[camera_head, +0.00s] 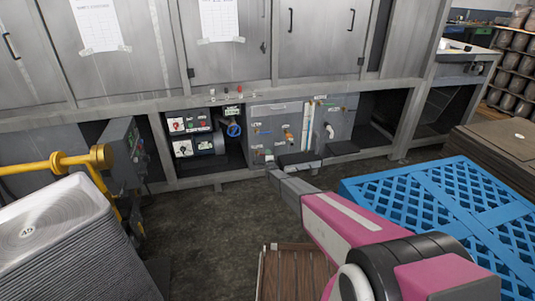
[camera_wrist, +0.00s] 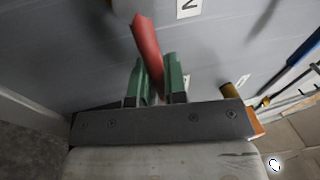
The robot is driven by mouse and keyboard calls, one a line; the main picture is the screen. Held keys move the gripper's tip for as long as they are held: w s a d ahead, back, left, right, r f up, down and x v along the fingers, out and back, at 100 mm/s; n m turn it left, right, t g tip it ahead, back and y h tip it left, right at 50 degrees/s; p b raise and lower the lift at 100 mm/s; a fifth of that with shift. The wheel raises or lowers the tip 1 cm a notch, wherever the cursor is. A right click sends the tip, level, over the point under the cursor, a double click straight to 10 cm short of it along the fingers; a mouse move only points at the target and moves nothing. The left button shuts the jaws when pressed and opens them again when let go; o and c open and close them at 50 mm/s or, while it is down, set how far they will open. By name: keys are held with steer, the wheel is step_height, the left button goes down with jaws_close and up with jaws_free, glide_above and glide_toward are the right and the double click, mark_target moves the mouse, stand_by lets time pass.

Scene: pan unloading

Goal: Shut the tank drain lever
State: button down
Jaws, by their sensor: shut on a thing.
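A red lever (camera_wrist: 145,36) stands up between the green fingers of my gripper (camera_wrist: 156,72) in the wrist view. The gripper is shut on it, and the lever's upper part leans a little left above the fingertips. Behind it is a grey tank wall (camera_wrist: 85,50). In the head view my arm reaches down to the low front of the grey tank panel (camera_head: 262,112). The red lever cannot be made out there, and I cannot tell how far it is turned.
A blue pallet (camera_head: 440,195) lies to the right of my arm. Stacked trays (camera_head: 50,225) and a yellow pipe (camera_head: 65,160) stand at left.

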steer(key=shift+f+m, duration=0.3)
steer(key=shift+m, duration=0.3)
steer(key=shift+f, duration=0.1)
steer(key=c, duration=1.1)
jaws_free()
steer(key=shift+c, duration=0.2)
steer(key=v, duration=1)
steer(key=shift+s, duration=0.45)
